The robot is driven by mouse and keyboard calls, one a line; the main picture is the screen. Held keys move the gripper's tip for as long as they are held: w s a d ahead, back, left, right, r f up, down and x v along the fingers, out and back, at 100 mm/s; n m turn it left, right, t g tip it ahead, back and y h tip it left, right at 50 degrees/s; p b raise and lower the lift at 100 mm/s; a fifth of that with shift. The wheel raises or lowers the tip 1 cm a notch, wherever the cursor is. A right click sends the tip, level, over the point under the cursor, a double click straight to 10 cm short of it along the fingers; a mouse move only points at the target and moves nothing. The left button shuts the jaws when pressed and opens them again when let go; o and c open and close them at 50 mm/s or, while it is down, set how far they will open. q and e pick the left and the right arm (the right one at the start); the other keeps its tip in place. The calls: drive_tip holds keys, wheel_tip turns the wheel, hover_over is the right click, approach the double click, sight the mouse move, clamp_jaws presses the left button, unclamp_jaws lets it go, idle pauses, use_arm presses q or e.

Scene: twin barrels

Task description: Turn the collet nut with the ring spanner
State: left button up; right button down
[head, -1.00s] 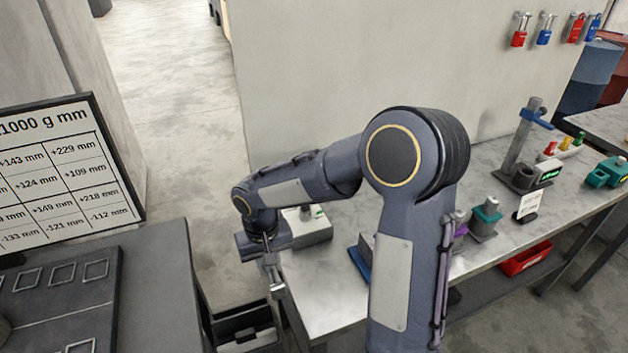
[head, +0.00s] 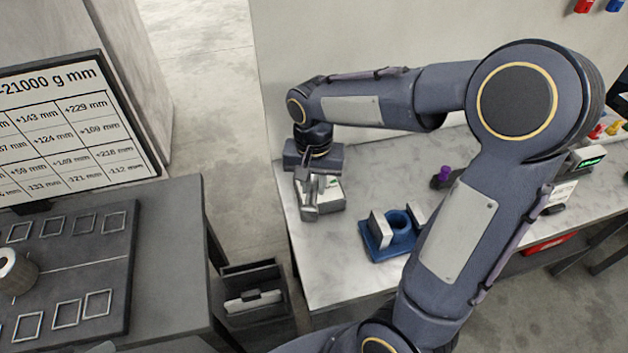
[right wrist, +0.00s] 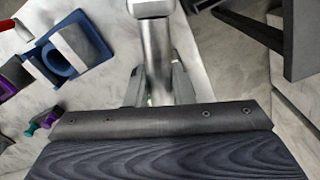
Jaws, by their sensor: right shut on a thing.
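My right gripper (head: 312,178) hangs above the left end of the marble-topped bench and points down. It is shut on a grey metal bar-shaped tool (head: 310,206), which looks like the ring spanner. In the right wrist view the fingers (right wrist: 158,88) clasp the bar (right wrist: 157,50), which runs away to a wider end at the top edge. Its ring is not clearly seen. I cannot make out the collet nut. A blue fixture (head: 377,247) with a round blue socket and grey upright blocks stands to the right, apart from the tool. My left gripper is not in view.
A white box (head: 331,199) stands right behind the gripper. A dark open bin (head: 250,272) sits below, between the bench (head: 325,275) and a dark table (head: 175,235) with a number board (head: 70,130). My right arm covers much of the bench.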

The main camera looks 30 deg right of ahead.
drive_tip(key=shift+f+b, duration=1.9)
drive_tip(key=shift+f, duration=0.7)
drive_tip(key=shift+f+b, duration=0.95)
drive_tip(key=shift+f, duration=0.3)
idle(0.4)
drive_tip(key=shift+s+d+n, duration=0.55)
drive_tip(key=shift+d+n, duration=0.35)
drive_tip(key=shift+n, duration=0.2)
drive_tip(key=shift+s+d+n, duration=0.2)
drive_tip(key=shift+d+n, duration=0.3)
drive_tip(key=shift+s+d+n, duration=0.2)
drive_tip(key=shift+d+n, duration=0.25)
drive_tip(key=shift+n, duration=0.05)
drive_tip(key=shift+p, duration=0.3)
